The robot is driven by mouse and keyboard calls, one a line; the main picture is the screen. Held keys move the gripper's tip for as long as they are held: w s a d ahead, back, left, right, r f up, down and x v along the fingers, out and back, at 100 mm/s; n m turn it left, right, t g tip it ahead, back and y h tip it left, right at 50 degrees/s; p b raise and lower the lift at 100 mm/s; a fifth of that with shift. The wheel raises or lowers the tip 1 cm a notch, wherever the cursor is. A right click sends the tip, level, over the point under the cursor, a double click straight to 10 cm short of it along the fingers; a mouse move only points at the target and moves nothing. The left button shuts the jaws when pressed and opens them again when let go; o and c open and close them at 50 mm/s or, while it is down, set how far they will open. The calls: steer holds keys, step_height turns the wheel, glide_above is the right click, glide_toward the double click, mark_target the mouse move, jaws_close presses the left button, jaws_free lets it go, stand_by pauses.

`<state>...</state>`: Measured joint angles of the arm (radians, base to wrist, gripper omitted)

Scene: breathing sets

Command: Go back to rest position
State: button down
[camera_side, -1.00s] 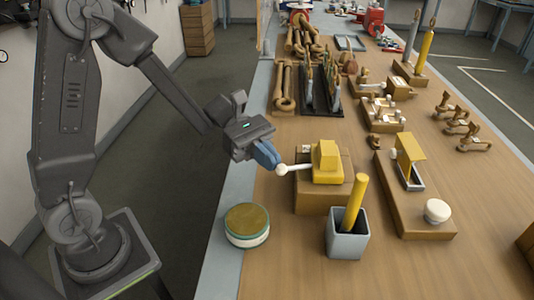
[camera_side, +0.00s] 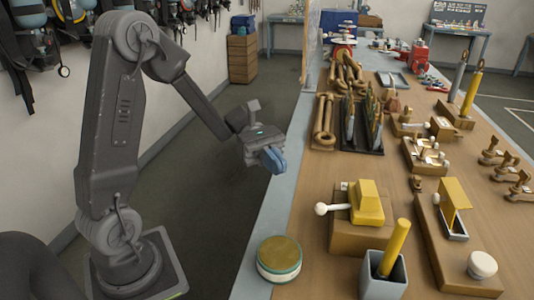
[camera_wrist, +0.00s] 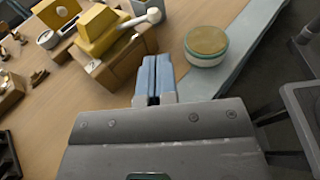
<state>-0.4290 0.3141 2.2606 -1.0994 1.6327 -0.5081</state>
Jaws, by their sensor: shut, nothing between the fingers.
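My gripper (camera_side: 273,160) is at the left edge of the bench in the side view, raised and apart from everything on it. Its blue fingers (camera_wrist: 156,78) are closed together with nothing between them in the wrist view. The yellow box with a white-knobbed lever (camera_side: 368,203) sits on a wooden block (camera_side: 362,238), to the right of and nearer the camera than my gripper. The same yellow box (camera_wrist: 98,30) shows at upper left in the wrist view.
A round tin (camera_side: 279,259) stands at the bench's near left. A grey cup (camera_side: 383,277) holds a yellow rod (camera_side: 395,248). A dark rack (camera_side: 362,138) and wooden chain links (camera_side: 323,122) lie farther back. The floor (camera_side: 225,205) left of the bench is clear.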

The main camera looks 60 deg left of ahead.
steer(key=s+r+m+t+y, duration=0.4)
steer(key=s+m+t+y, duration=0.1)
steer(key=s+m+y, duration=0.8)
steer(key=d+m+y, duration=0.1)
steer(key=m+y, duration=0.1)
steer(key=m, duration=0.2)
steer(key=shift+m+t+y, duration=0.3)
steer(key=shift+m+y, duration=0.1)
